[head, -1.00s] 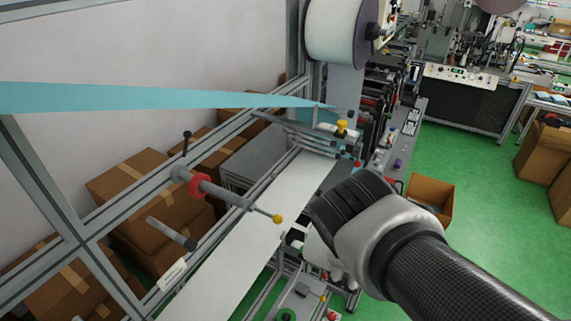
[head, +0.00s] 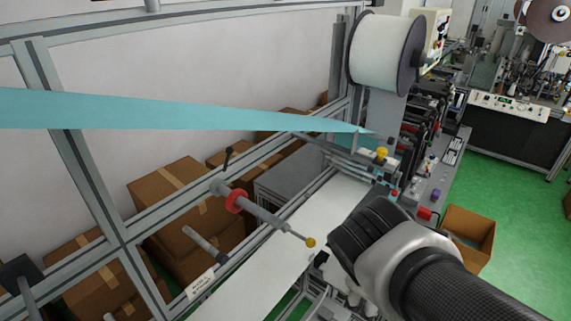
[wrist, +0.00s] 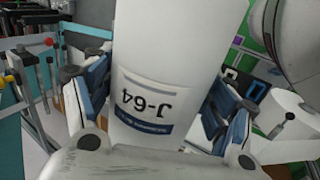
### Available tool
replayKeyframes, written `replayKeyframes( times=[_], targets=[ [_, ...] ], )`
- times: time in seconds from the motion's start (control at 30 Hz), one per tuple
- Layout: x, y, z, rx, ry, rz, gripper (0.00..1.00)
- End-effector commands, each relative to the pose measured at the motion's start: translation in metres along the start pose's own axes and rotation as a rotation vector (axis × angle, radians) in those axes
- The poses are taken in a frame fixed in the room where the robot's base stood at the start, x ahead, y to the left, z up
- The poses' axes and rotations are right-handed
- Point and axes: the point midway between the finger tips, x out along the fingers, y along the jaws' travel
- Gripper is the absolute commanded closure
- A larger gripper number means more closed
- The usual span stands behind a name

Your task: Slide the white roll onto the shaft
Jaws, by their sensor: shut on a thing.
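The white roll (wrist: 165,50) fills the middle of the wrist view, with a blue-and-white label reading "J-64" upside down. My gripper (wrist: 160,98) is shut on it, one blue-padded finger on each side. In the head view my arm hides most of the gripper and roll. The shaft (head: 268,217) sticks out from the metal frame at centre left, with a red collar (head: 236,201) near its base and a yellow ball at its free tip (head: 310,242). The shaft is bare. My wrist is right of the tip, and the held roll is apart from the shaft.
A second, shorter bar (head: 205,243) juts from the frame below the shaft. A white web (head: 300,240) runs beneath the shaft. A teal band (head: 200,111) crosses above. A large roll (head: 385,52) hangs at the back.

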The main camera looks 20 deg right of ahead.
Motion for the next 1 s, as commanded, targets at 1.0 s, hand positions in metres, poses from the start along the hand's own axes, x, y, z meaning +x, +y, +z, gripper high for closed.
replayKeyframes(
  times=[1.0],
  targets=[
    [0.0,0.0,-0.047,-0.002,0.001,0.0,0.55]
  ],
)
